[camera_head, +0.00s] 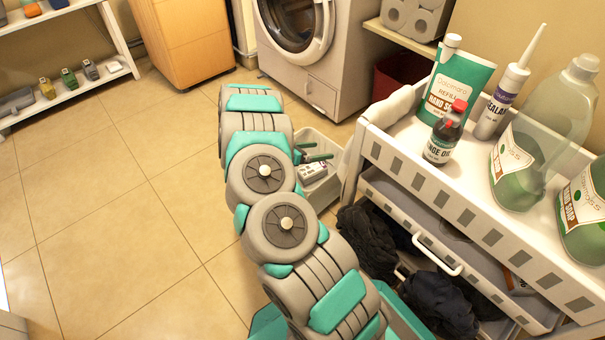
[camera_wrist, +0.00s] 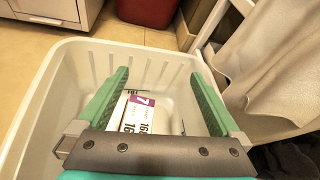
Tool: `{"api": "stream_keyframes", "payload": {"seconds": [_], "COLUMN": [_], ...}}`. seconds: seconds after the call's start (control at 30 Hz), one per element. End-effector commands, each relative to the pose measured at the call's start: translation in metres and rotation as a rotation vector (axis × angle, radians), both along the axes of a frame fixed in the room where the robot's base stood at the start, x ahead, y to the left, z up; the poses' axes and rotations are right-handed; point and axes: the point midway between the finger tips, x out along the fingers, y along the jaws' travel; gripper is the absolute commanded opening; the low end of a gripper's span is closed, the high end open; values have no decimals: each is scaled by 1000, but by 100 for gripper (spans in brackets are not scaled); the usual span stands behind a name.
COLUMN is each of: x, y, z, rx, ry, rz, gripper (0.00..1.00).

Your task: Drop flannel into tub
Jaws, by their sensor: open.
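The white tub (camera_wrist: 58,90) stands on the floor beside the cart; it also shows in the head view (camera_head: 317,193), partly behind my arm. A white box with printed numbers (camera_wrist: 138,113) lies inside it. My gripper (camera_wrist: 160,74) is open and empty, its green fingers pointing down over the tub's inside with the box between them in the picture. In the head view my gripper (camera_head: 313,152) is over the tub. A pale cloth, which looks like the flannel, drapes over the cart's near left corner (camera_head: 398,107) and hangs right of the tub in the wrist view (camera_wrist: 262,68).
The white cart (camera_head: 480,208) at right carries bottles and a green refill pouch (camera_head: 455,88). Dark cloths (camera_head: 368,240) lie in its lower part. A washer (camera_head: 318,85) and a dark red bin (camera_head: 398,74) stand behind. The tiled floor at left is clear.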

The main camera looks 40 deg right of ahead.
Motion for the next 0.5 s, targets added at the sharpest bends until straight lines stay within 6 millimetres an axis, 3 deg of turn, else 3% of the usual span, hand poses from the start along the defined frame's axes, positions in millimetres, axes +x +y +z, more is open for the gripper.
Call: {"api": "stream_keyframes", "payload": {"seconds": [0.27,0.5], "x": [1,5], "y": [5,35], "z": [2,14], "rx": [0,2], "ry": [0,-1], "rz": [1,5], "gripper": [100,100]}}
